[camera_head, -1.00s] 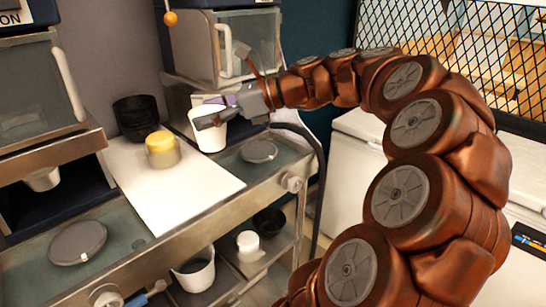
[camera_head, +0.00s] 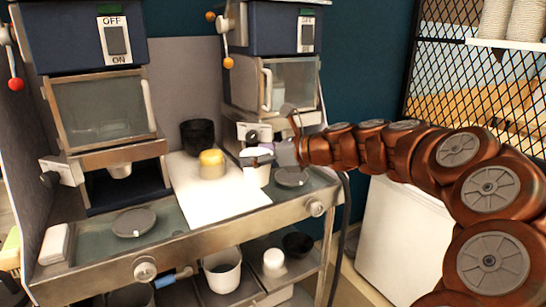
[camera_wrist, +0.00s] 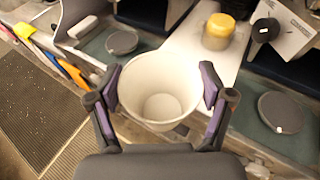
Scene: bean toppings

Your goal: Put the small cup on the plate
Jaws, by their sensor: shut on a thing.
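A white cup (camera_head: 257,173), open at the top, is held upright in my gripper (camera_head: 259,158). In the wrist view the fingers of my gripper (camera_wrist: 160,76) press the cup (camera_wrist: 160,100) from both sides, and it looks empty. A grey round plate (camera_head: 291,177) lies on the counter just right of the cup; it also shows in the wrist view (camera_wrist: 286,113). A second grey plate (camera_head: 134,223) lies at the left, under the other machine's front. Whether the cup's base touches the counter is unclear.
A yellow-topped jar (camera_head: 212,164) stands on the white board (camera_head: 225,205) left of the cup. Black bowls (camera_head: 197,137) are stacked behind it. Two dispensing machines stand at the back. A lower shelf holds a white tub (camera_head: 222,272) and a small white jar (camera_head: 273,261).

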